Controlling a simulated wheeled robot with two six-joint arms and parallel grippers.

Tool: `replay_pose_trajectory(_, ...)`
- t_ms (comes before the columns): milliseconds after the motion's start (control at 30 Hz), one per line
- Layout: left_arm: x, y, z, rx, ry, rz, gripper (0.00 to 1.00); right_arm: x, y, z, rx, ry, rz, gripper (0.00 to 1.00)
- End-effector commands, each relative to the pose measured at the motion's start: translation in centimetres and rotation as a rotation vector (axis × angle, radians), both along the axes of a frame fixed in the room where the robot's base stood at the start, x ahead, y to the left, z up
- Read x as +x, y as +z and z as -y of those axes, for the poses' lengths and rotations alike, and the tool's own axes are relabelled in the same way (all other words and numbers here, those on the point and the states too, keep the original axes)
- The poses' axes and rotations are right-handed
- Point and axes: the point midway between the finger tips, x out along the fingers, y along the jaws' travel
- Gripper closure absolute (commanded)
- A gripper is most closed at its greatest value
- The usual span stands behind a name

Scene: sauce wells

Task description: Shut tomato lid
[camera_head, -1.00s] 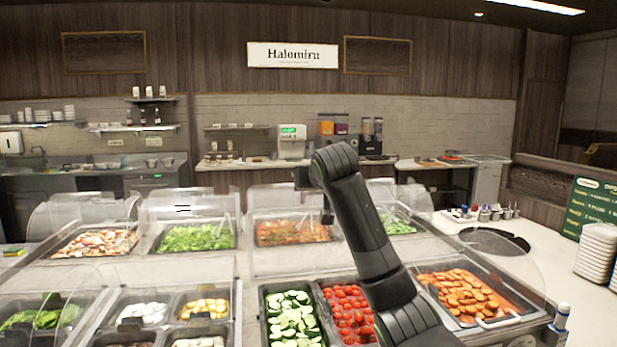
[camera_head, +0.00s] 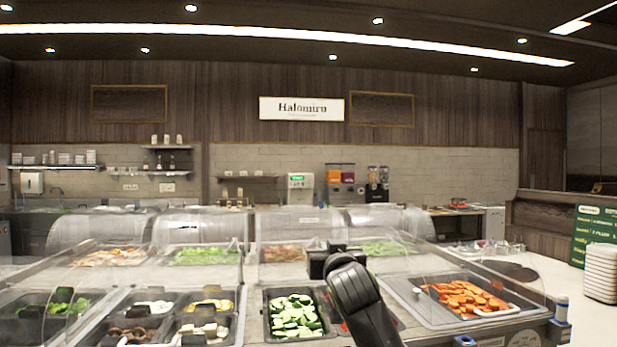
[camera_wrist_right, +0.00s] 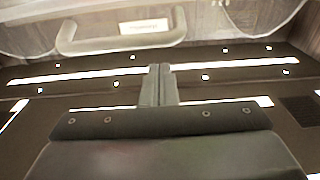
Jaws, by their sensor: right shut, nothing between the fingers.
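The tomato well (camera_head: 343,328) is mostly hidden behind my right arm in the head view; only a bit of red shows. My right gripper (camera_head: 335,247) is above and behind that well, small and partly hidden by my wrist. In the right wrist view its fingers (camera_wrist_right: 158,70) are pressed together with nothing between them. Ahead of the fingertips is a clear curved lid (camera_wrist_right: 35,30) with a pale bar handle (camera_wrist_right: 125,42). The fingertips are just short of the handle in the picture; I cannot tell if they touch. My left gripper is not in view.
A cucumber well (camera_head: 293,315) lies left of the arm and a carrot tray (camera_head: 467,298) lies right. Clear covers (camera_head: 200,228) stand open over the back row. A stack of white plates (camera_head: 601,272) is at the far right.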

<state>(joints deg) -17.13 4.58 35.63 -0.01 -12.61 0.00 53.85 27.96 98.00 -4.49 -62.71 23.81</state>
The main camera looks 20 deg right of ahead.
Motion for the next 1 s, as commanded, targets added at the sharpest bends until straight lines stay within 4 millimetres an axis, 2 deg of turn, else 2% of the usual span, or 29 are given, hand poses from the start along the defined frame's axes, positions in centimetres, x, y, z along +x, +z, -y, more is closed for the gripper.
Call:
replay_pose_trajectory(33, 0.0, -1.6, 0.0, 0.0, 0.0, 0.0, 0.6, -0.3, -1.6, -0.1, -0.006, 0.001, 0.018, 1.0)
replay_pose_trajectory(233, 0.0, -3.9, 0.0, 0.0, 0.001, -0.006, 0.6, -1.1, -3.8, -0.3, -0.021, 0.0, 0.078, 1.0)
replay_pose_trajectory(333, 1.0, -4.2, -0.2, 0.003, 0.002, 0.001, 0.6, -1.4, -4.6, -0.4, -0.027, 0.0, 0.102, 1.0)
replay_pose_trajectory(1000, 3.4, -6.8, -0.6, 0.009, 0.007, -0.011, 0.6, -3.0, -9.7, -0.8, -0.06, -0.001, 0.227, 1.0)
